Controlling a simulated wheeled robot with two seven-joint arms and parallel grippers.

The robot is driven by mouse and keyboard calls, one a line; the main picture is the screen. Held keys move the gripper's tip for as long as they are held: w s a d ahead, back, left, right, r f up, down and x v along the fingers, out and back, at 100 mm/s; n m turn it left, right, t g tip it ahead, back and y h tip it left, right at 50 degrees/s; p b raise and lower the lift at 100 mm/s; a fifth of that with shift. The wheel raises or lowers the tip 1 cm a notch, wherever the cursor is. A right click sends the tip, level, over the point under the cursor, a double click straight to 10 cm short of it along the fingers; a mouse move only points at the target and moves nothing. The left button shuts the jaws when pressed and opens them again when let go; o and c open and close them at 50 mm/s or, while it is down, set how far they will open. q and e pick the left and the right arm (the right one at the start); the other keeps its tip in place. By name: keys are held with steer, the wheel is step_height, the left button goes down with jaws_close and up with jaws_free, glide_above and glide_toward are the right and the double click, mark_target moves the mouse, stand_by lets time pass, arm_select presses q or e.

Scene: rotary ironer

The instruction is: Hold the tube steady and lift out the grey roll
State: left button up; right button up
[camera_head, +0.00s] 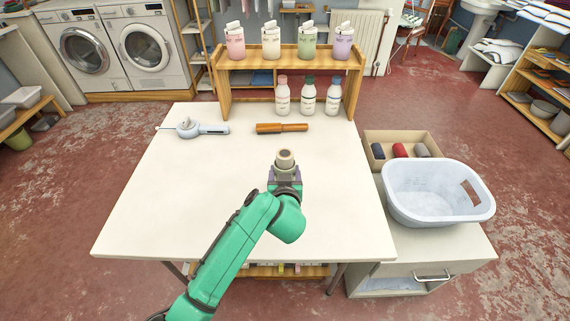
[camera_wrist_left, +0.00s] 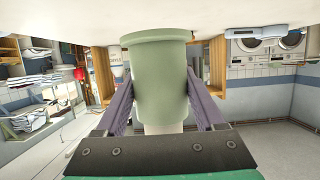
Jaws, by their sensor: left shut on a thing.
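My left gripper (camera_head: 285,174) is shut on a grey-green tube (camera_wrist_left: 160,85) above the middle of the white table. In the left wrist view the tube sits between both fingers, with a wider rim close to the white tabletop; I cannot tell whether it touches. A pale beige cylinder (camera_head: 285,157) sticks out of the tube's upper end, with a greyish round end facing up. It also shows in the left wrist view (camera_wrist_left: 163,128). What is inside the tube is hidden. A grey roll (camera_head: 422,150) lies in the wooden box (camera_head: 434,143) at the right. My right gripper is not in view.
The same box holds a dark roll (camera_head: 378,151) and a red roll (camera_head: 400,150). A white basin (camera_head: 437,205) stands in front of it. A wooden-handled tool (camera_head: 282,128) and a grey-blue device (camera_head: 200,129) lie behind the tube. Bottles stand at the wooden rack (camera_head: 290,58).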

arm_select(q)
step_height(320, 180, down, 4)
steer(key=shift+s+r, duration=0.1)
steer(key=shift+r, duration=0.15)
steer(key=shift+f, duration=1.25)
steer(key=shift+f, duration=0.15)
steer(key=o, duration=1.1)
steer(key=shift+r+p, duration=0.35)
steer(key=shift+p, duration=0.65)
